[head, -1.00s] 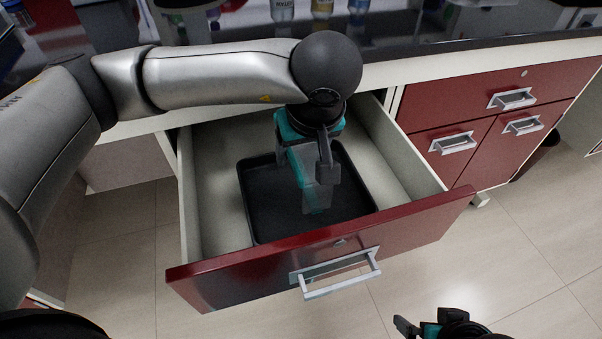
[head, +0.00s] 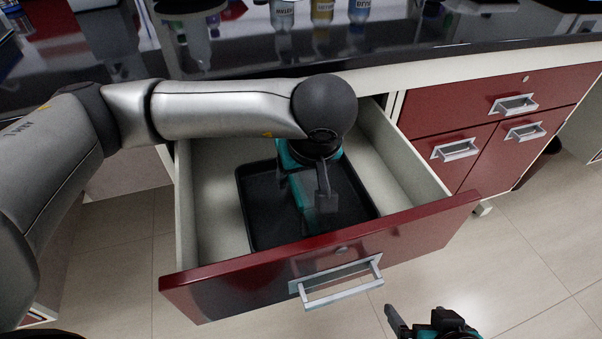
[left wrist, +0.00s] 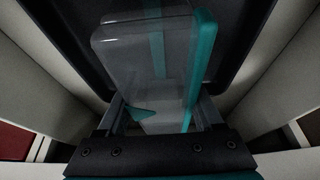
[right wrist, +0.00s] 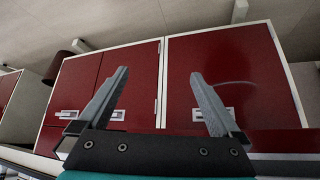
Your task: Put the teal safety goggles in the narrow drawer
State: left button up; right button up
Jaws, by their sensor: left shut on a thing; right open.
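The teal safety goggles (head: 302,188), with a clear lens, are held in my left gripper (head: 322,196), inside the open red-fronted drawer (head: 235,277). They are over the black tray (head: 262,218) in it; I cannot tell whether they touch its floor. In the left wrist view, the goggles (left wrist: 203,62) stand between the fingers of my left gripper (left wrist: 165,118), lens and teal frame showing. My wrist hides part of them in the head view. My right gripper (right wrist: 158,75) is open and empty, away from the drawer; it shows at the bottom of the head view (head: 415,322).
The drawer's handle (head: 340,283) faces outward. To its right are a shut red drawer (head: 515,103) and cabinet doors (head: 455,149). The dark countertop (head: 430,62) overhangs behind, with bottles (head: 322,12) on it. The tiled floor (head: 540,240) is clear at right.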

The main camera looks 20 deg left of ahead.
pick_arm(q)
jog(key=shift+f, duration=0.1)
jog(key=o, duration=1.4)
jog(key=shift+c, duration=0.2)
pick_arm(e)
jog(key=shift+w+a, duration=0.2)
jog(key=shift+a, duration=0.1)
jog(key=shift+s, duration=0.1)
pick_arm(q)
jog(key=shift+r, duration=0.2)
jog(key=shift+s+d+r, duration=0.1)
jog(key=shift+r, duration=0.2)
jog(key=p+v, duration=0.1)
jog(key=v, duration=0.1)
jog(key=shift+s+d+r+p, duration=0.1)
jog(key=shift+r+p, duration=0.25)
jog(key=p+v, duration=0.2)
jog(key=v, duration=0.5)
jog(key=shift+r+p, duration=0.1)
jog(key=shift+p, duration=0.3)
jog(key=shift+s+d+r, duration=0.1)
jog(key=shift+s+r, duration=0.2)
jog(key=shift+r, duration=0.3)
pick_arm(e)
jog(key=s+d+f+g+h, duration=0.1)
jog(key=s+d+f+g, duration=0.2)
jog(key=f, duration=0.3)
jog(key=shift+d+f+g, duration=0.15)
jog(key=shift+f+g, duration=0.15)
jog(key=shift+f, duration=0.05)
